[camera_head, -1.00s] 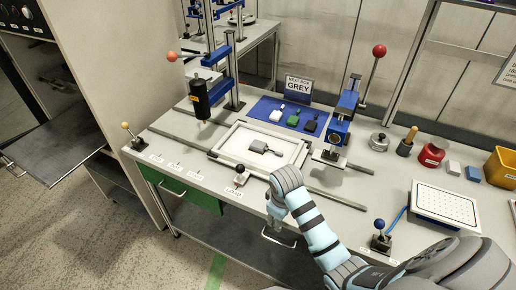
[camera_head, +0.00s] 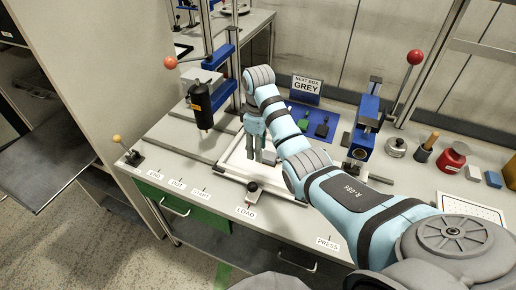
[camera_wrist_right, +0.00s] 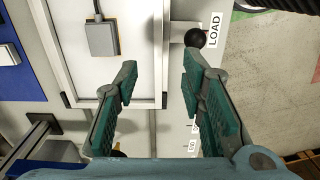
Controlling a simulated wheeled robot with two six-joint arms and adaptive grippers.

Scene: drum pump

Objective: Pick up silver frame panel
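The panel with a silver-white frame (camera_head: 233,160) lies flat on the bench, mostly hidden by my right arm in the head view. Its rim (camera_wrist_right: 159,55) also shows in the right wrist view. A grey paddle-shaped piece (camera_wrist_right: 101,38) lies on its white surface. My right gripper (camera_head: 262,158) is over the panel with its fingers pointing down. In the wrist view my right gripper (camera_wrist_right: 158,72) is open and empty, with the near rim between its fingers in the picture; whether it touches cannot be told. My left gripper is not in view.
A black cylinder (camera_head: 202,104) on a blue stand is left of the panel. A blue press (camera_head: 363,138) stands right. A black-knobbed LOAD lever (camera_head: 253,188) is in front. Coloured paddles (camera_head: 321,129) lie on a blue mat (camera_head: 340,118) behind.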

